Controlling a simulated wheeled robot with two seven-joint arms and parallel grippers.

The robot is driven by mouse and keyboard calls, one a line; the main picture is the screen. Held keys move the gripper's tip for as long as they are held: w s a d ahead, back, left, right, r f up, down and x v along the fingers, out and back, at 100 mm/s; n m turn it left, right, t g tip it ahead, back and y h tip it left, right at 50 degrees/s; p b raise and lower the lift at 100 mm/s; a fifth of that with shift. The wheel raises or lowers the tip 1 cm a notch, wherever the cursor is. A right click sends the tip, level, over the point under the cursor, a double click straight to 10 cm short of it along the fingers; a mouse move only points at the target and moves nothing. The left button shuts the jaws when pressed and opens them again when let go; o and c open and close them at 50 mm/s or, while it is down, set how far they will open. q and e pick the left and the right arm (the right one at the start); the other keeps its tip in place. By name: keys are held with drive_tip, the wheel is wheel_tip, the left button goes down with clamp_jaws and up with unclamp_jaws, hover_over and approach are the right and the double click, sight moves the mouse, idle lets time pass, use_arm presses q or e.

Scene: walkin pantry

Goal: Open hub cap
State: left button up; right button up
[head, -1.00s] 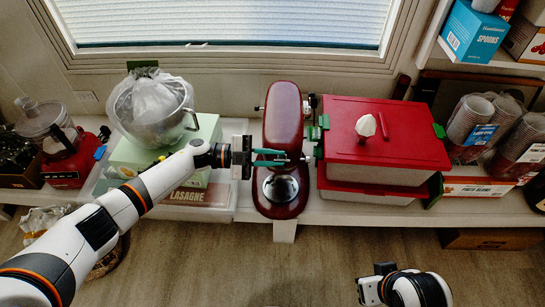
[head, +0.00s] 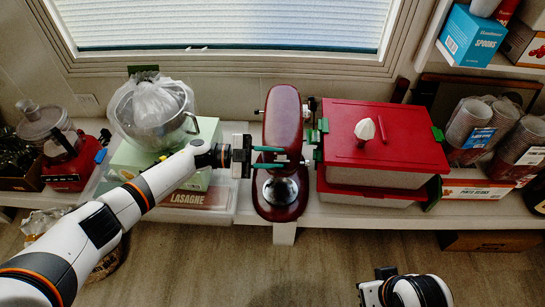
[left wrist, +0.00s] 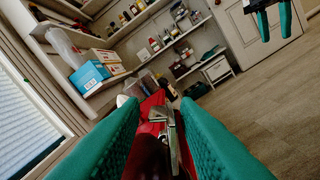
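A dark red stand mixer (head: 283,115) with metal fittings stands at the middle of the shelf. My left gripper (head: 270,157) reaches across the near end of the mixer head, its green fingers apart. In the left wrist view, the mixer's dark body and a silver metal fitting (left wrist: 170,130) show between the spread fingers, with no clear contact. I cannot tell whether that fitting is the hub cap. My right gripper (left wrist: 273,22) shows at the top right of the left wrist view, fingers apart and empty; in the head view its arm is low at the right.
Red-lidded boxes (head: 380,140) stand close to the right of the mixer. A metal bowl with a plastic bag (head: 155,105) sits on a green box at the left. A red food processor (head: 70,160) is farther left.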

use_arm(q)
drive_tip(key=shift+o, duration=0.3)
drive_tip(key=shift+a, duration=0.1)
drive_tip(key=a, duration=1.2)
drive_tip(key=shift+s+d+f, duration=0.1)
drive_tip(key=shift+s+f, duration=0.05)
